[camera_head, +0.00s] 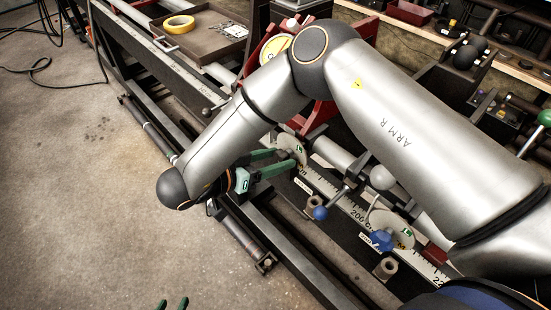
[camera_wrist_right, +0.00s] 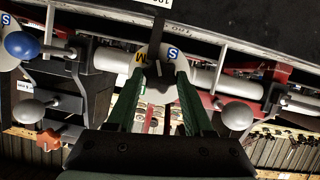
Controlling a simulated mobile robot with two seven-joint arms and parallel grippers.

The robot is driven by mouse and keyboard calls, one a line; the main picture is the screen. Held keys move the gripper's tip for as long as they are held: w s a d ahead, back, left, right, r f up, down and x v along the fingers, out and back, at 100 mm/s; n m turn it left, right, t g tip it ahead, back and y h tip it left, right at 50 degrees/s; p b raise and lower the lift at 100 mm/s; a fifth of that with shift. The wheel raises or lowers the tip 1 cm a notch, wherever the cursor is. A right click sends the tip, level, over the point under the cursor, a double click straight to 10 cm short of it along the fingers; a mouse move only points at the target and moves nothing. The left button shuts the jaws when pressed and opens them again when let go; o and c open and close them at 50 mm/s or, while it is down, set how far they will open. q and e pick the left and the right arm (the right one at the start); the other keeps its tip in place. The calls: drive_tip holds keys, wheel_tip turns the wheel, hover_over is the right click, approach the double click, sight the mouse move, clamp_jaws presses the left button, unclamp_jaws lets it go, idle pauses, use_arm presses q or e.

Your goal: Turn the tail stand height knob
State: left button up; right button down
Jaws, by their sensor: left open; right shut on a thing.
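My right gripper (camera_head: 272,167) reaches the lathe's tail stand area from the left, with green fingers pointing at a round white dial knob (camera_head: 291,147) marked with a green L. In the right wrist view the right gripper (camera_wrist_right: 160,75) has its fingertips on either side of this knob (camera_wrist_right: 157,88). The knob's disc there carries a yellow M and a blue S, with a dark bar across it. The right gripper is shut on the knob. My left gripper (camera_head: 173,304) is empty and open over the floor at the bottom edge; only its green tips show.
A second dial (camera_head: 403,235) with a blue star knob (camera_head: 381,241) is farther right. A blue ball handle (camera_head: 320,213) and a grey ball (camera_head: 382,177) stand between. A ruled scale (camera_head: 345,205) runs along the bed. A tray (camera_head: 215,42) holds yellow tape (camera_head: 179,24).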

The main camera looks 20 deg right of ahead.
drive_tip(key=shift+w+a+f+n+g+h+b, duration=0.1)
drive_tip(key=shift+n+g+h+b, duration=0.25)
drive_tip(key=shift+n+g, duration=0.5)
drive_tip(key=shift+n, duration=0.75)
drive_tip(key=shift+g, duration=0.25)
drive_tip(key=c, duration=0.8)
unclamp_jaws()
drive_tip(key=o, duration=0.5)
